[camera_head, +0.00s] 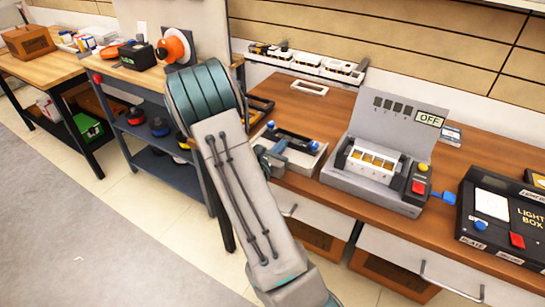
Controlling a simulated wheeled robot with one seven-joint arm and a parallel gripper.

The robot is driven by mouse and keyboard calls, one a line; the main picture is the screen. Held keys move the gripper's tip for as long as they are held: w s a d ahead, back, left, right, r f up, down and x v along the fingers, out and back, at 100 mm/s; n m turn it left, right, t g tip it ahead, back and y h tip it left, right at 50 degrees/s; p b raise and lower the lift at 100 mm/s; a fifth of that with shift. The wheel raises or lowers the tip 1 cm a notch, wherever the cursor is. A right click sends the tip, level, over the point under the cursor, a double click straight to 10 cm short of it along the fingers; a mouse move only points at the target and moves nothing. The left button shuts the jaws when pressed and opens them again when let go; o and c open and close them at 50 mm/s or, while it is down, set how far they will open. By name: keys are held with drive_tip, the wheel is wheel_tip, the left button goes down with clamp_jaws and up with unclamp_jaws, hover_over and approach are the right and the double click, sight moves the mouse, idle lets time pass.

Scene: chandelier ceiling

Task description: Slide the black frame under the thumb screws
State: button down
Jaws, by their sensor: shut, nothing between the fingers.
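A dark frame (260,109) lies on the brown workbench, left of the middle. My arm partly hides its left side. Just in front of it stands a light grey tray-like fixture (303,164) with a dark bar across it. Two blue knobs, apparently the thumb screws, show at the bar's left end (270,124) and right end (315,147). My gripper (279,148) is at the fixture's left front, shut and empty. It overlaps the fixture in the picture; I cannot tell whether it touches. The frame appears apart from the fixture, behind it.
A white frame (310,87) and a model train (308,63) lie at the back. A grey case marked OFF (373,189) stands to the right, then a black light box (503,216). A shelf cart (150,87) stands left. Bare wood lies behind the fixture.

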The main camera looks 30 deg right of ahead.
drive_tip(key=v, duration=1.4)
drive_tip(key=shift+b, duration=0.3)
